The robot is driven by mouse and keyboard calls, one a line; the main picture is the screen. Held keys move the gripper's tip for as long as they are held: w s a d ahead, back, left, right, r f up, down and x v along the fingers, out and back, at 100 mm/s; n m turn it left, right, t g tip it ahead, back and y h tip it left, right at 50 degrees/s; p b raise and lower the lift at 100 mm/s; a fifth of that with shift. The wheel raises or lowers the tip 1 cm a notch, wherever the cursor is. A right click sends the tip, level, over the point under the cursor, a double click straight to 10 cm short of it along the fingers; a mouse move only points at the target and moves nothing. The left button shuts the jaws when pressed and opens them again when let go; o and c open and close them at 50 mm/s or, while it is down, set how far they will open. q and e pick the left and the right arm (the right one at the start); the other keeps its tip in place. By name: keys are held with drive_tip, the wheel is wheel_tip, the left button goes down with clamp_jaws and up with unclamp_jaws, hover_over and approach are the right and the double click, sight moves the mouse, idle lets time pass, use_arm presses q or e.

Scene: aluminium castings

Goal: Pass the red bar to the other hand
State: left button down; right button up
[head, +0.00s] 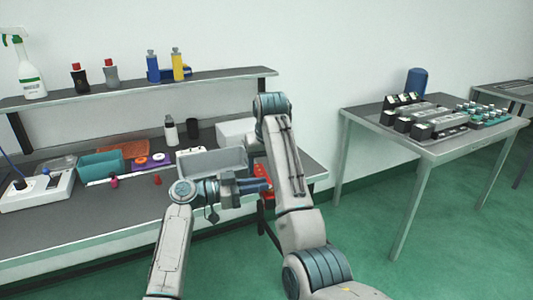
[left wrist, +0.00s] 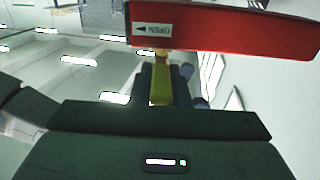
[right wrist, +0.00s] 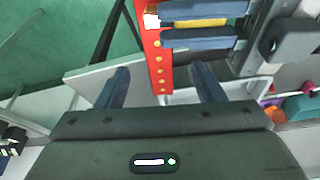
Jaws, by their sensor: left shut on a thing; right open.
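The red bar (right wrist: 158,55) hangs upright in the right wrist view, with a row of yellow dots and a yellow piece (right wrist: 200,22) at its side. My left gripper (right wrist: 170,28) is shut on that yellow piece. In the left wrist view the bar (left wrist: 225,27) spans the top, with a white "OPEN" label. My right gripper (right wrist: 162,76) is open; the bar's lower part appears between its fingers, touching neither. I cannot tell its depth. In the head view the bar (head: 265,197) shows in part beside my left gripper (head: 267,186); my right arm hides my right gripper.
A workbench (head: 100,222) holds a grey bin (head: 215,160), a teal bin (head: 100,165), a white bottle (head: 171,132) and a white device (head: 40,190). A shelf (head: 120,91) with bottles is above. A table (head: 440,150) with castings stands right. Green floor lies open between.

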drive_tip(key=x, duration=0.6)
drive_tip(key=shift+r, duration=0.1)
drive_tip(key=c, duration=1.1)
use_arm(q)
drive_tip(key=c, duration=1.3)
unclamp_jaws()
use_arm(e)
drive_tip(key=shift+c, duration=0.5)
